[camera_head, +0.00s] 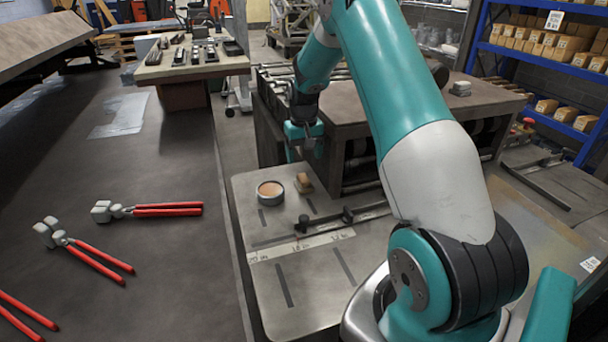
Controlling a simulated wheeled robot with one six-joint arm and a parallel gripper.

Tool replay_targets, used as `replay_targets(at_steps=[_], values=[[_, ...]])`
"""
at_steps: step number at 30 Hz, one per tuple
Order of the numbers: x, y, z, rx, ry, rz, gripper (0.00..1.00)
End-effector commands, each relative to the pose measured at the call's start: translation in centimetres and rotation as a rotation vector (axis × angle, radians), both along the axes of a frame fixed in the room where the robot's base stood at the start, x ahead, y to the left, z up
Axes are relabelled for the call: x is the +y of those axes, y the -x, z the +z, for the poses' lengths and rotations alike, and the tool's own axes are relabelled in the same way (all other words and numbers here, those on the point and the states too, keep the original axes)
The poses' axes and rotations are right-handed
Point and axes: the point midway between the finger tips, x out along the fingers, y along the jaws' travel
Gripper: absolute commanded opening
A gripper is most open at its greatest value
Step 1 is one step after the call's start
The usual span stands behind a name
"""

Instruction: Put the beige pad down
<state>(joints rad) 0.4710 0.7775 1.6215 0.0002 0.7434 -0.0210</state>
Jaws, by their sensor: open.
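A small beige pad (304,182) rests on the grey metal plate (313,287), just right of a round tin (270,192) with pinkish-beige contents. The pad and tin stand close together near the plate's far edge. My gripper (304,154) is above and behind the pad in the picture, pointing down. It is open, with nothing visible between its fingers. The gap between fingers and pad looks clear, but its depth is hard to judge.
A dark bar with knobs (345,217) and a marked ruler strip (300,245) lie across the plate. A dark bench machine (400,105) stands close behind my gripper. Red-handled pliers (165,210) lie on the dark table at left.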

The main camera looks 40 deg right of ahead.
Motion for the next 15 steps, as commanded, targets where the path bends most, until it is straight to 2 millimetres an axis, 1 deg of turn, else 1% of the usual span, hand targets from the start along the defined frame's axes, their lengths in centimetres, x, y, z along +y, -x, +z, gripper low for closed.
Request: replay_targets(at_steps=[3, 5, 8, 9, 11, 13, 14, 15], values=[[0.0, -0.1, 1.5, -0.003, 0.001, 0.000, 0.73], [0.0, -0.1, 2.0, -0.002, 0.001, 0.001, 0.73], [1.2, -0.1, 3.2, -0.008, -0.004, 0.025, 0.73], [2.2, -0.1, 3.9, -0.015, -0.007, 0.047, 0.73], [4.9, -0.1, 5.4, -0.030, -0.019, 0.103, 0.73], [9.9, 0.7, 8.0, -0.057, -0.042, 0.207, 0.73], [12.6, 1.4, 9.2, -0.071, -0.056, 0.264, 0.73], [16.2, 2.8, 10.7, -0.088, -0.077, 0.344, 0.73]])
